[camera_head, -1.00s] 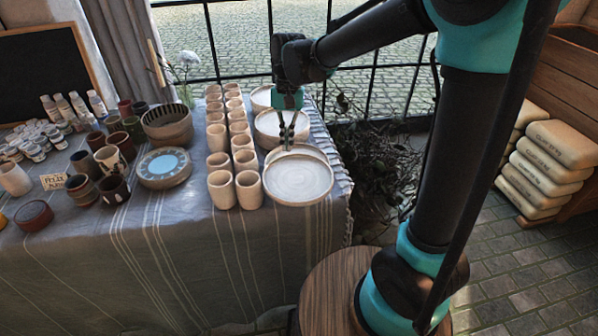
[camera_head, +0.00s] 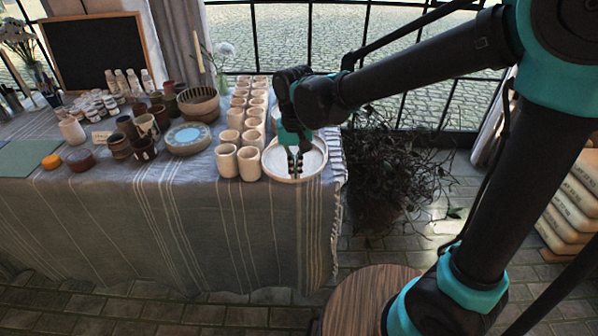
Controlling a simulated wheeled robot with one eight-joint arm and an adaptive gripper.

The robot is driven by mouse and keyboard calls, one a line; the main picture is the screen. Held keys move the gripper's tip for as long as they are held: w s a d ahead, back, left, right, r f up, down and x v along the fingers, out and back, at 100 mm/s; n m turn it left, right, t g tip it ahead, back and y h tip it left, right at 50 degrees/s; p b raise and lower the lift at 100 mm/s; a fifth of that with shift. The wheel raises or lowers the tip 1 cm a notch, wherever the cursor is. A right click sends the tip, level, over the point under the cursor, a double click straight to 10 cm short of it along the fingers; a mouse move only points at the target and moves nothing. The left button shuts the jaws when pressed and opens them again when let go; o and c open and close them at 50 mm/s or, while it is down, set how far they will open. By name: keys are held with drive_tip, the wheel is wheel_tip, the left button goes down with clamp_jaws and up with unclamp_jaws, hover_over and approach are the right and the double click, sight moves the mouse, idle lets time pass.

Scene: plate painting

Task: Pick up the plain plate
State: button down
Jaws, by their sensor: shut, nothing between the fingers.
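A plain pale plate (camera_head: 311,164) with a raised rim lies at the right end of the cloth-covered table, near the front edge. My gripper (camera_head: 295,172) points down over this plate, its fingers together and empty. The fingertips appear in front of the plate's surface; I cannot tell whether they touch it. My wrist hides the plate's back left part and whatever lies behind it.
Rows of pale cups (camera_head: 249,163) stand close to the plate's left. A blue-topped round dish (camera_head: 188,137), a bowl (camera_head: 199,103) and dark cups sit further left. The table (camera_head: 180,215) ends just right of the plate. A bushy plant (camera_head: 395,170) stands beyond.

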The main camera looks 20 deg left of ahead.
sight(294, 181)
drive_tip(key=shift+w+a+f, duration=0.25)
drive_tip(key=shift+w+f, duration=0.4)
drive_tip(key=shift+f, duration=0.65)
drive_tip(key=shift+w+a+f, duration=0.2)
drive_tip(key=shift+w+f, duration=0.4)
drive_tip(key=shift+f, duration=0.75)
drive_tip(key=shift+w+a+f, duration=0.25)
drive_tip(key=shift+w+f, duration=0.4)
drive_tip(key=shift+f, duration=0.65)
drive_tip(key=w, duration=0.1)
drive_tip(key=w+a, duration=0.1)
drive_tip(key=w, duration=0.3)
drive_tip(key=shift+a, duration=0.4)
drive_tip(key=shift+s, duration=0.1)
drive_tip(key=shift+d, duration=0.1)
